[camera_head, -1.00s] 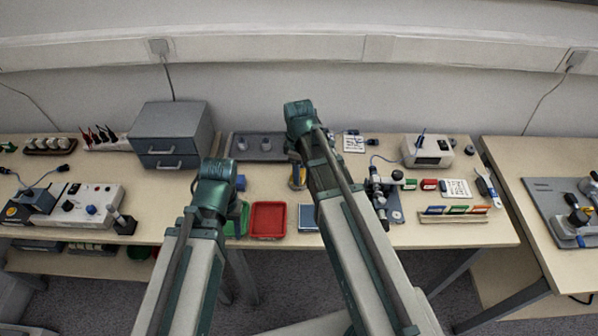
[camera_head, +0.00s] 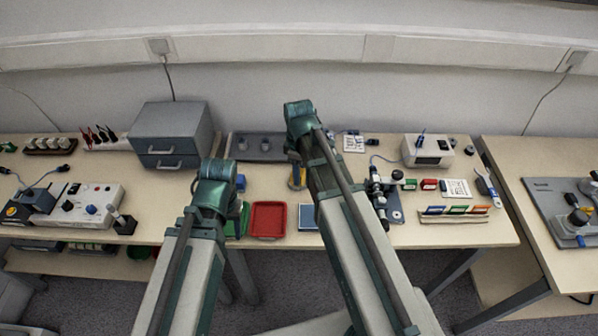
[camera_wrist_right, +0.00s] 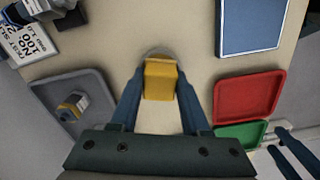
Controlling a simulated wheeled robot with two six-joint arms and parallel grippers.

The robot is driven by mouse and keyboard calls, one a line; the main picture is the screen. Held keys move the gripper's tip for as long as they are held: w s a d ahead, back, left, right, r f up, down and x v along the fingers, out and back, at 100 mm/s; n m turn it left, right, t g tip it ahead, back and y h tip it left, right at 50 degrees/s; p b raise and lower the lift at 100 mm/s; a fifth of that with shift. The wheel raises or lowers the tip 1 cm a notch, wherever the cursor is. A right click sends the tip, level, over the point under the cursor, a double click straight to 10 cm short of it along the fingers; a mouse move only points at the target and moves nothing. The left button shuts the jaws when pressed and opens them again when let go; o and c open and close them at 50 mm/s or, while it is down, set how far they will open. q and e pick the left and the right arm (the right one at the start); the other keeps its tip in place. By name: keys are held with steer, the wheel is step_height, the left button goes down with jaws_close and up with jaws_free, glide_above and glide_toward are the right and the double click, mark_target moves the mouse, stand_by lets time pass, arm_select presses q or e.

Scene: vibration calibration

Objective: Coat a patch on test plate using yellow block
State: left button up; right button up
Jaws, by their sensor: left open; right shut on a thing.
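My right gripper (camera_wrist_right: 160,90) is shut on the yellow block (camera_wrist_right: 160,82), seen between its two blue fingers in the right wrist view. In the head view a bit of the yellow block (camera_head: 297,179) shows beside my right arm, which hides most of that gripper. A round grey edge shows just beyond the block. A flat blue plate with a pale rim (camera_wrist_right: 250,24), apparently the test plate, lies apart from the block; it also shows in the head view (camera_head: 308,217). My left gripper (camera_wrist_right: 279,148) is open at the wrist view's lower right, near the green tray.
A red tray (camera_head: 268,220) and a green tray (camera_wrist_right: 240,134) lie beside the blue plate. A grey tray (camera_head: 262,147) holding small pieces is at the back. A grey drawer cabinet (camera_head: 171,134) stands back left. A microscope-like device (camera_head: 378,188) is right of my right arm.

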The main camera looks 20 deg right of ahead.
arm_select(q)
steer(key=shift+r, duration=0.1)
step_height(320, 180, up, 7)
steer(key=p, duration=0.7)
arm_select(e)
step_height(320, 180, up, 7)
step_height(320, 180, up, 2)
steer(key=shift+r+p, duration=0.15)
steer(key=shift+p, duration=1.05)
arm_select(q)
steer(key=shift+r, duration=0.9)
